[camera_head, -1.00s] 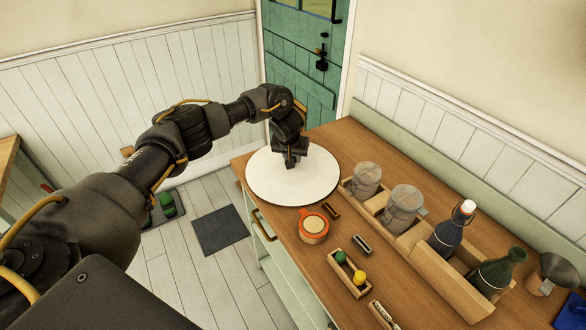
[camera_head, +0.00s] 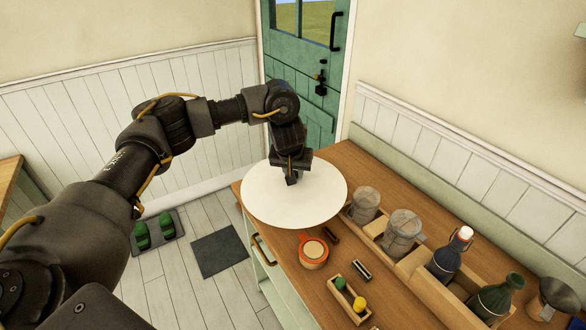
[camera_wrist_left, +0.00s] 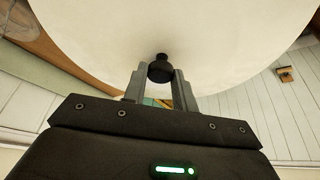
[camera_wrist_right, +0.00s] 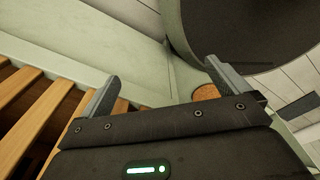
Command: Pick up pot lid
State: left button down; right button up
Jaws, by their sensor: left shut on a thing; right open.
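The pot lid (camera_head: 275,208) is a large white disc with a black knob (camera_wrist_left: 160,68). In the head view it is at the far left end of the wooden counter, looking slightly raised above it. My left gripper (camera_head: 291,181) comes down on its middle. In the left wrist view the fingers (camera_wrist_left: 160,80) are shut on the knob, with the lid's pale face filling the top. My right gripper (camera_wrist_right: 164,86) is open and empty in the right wrist view. It is out of the head view.
An orange-rimmed pot (camera_head: 313,252) stands just in front of the lid. Glass jars (camera_head: 402,230) and bottles (camera_head: 450,255) stand in a wooden rack (camera_head: 422,268) to the right. A small tray (camera_head: 350,300) holds green and yellow items. Wooden slats (camera_wrist_right: 40,105) lie left of my right gripper.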

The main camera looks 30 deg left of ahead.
aim_at(295, 200)
pick_arm(q)
jog(key=s+d, duration=0.1)
jog(key=s+r, duration=0.1)
jog(key=s, duration=0.1)
jog(key=s+d+r, duration=0.1)
jog(key=shift+s+d+r, duration=0.25)
jog(key=shift+d, duration=0.05)
jog(key=shift+s+d+r+p, duration=0.2)
jog(key=shift+s+r+p, duration=0.05)
jog(key=shift+p, duration=0.9)
jog(key=shift+s+d+p, duration=0.3)
jog(key=shift+s+p, duration=0.3)
jog(key=shift+p, duration=0.5)
